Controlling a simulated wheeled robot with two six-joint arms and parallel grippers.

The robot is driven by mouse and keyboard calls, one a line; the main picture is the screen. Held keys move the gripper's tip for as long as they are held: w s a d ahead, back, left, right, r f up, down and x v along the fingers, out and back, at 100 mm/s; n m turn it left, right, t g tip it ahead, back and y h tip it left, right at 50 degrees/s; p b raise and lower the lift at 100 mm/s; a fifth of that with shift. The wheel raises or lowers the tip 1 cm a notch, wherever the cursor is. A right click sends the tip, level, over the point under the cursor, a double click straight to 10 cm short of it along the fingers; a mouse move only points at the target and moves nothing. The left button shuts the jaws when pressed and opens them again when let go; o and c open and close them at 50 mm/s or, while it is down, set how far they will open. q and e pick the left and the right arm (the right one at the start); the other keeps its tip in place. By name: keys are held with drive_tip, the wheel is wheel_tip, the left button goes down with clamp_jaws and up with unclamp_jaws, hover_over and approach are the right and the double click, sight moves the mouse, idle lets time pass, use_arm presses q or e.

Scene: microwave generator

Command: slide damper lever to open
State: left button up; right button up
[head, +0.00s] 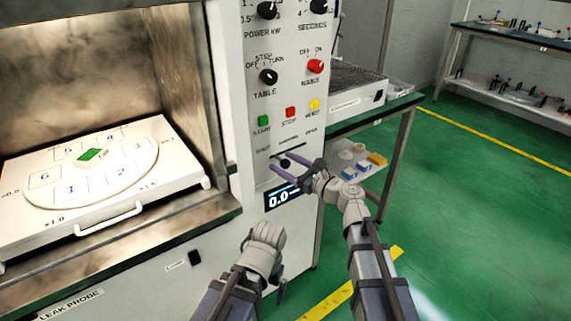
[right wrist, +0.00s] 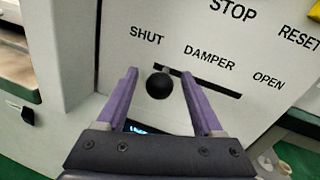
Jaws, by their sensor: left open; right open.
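The damper lever is a black ball knob (right wrist: 159,86) at the SHUT end of a dark slot (right wrist: 212,84) in the white control panel. In the head view the knob (head: 285,162) is small, below the coloured buttons. My right gripper (right wrist: 159,74) is open, its two purple fingers on either side of the knob, with a gap visible on both sides. The right gripper also shows at the panel in the head view (head: 288,167). My left gripper (head: 265,244) is open and low in front of the cabinet, away from the lever; its fingers are hard to make out.
The panel has a green button (head: 264,121), a red button (head: 290,112), a yellow button (head: 314,105) and knobs above the slot. A lit display (head: 283,196) lies just below. The open chamber with a white tray (head: 110,219) is at left. A bench (head: 401,107) stands at right.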

drive_tip(key=shift+c, duration=0.3)
clamp_jaws()
idle(1.0)
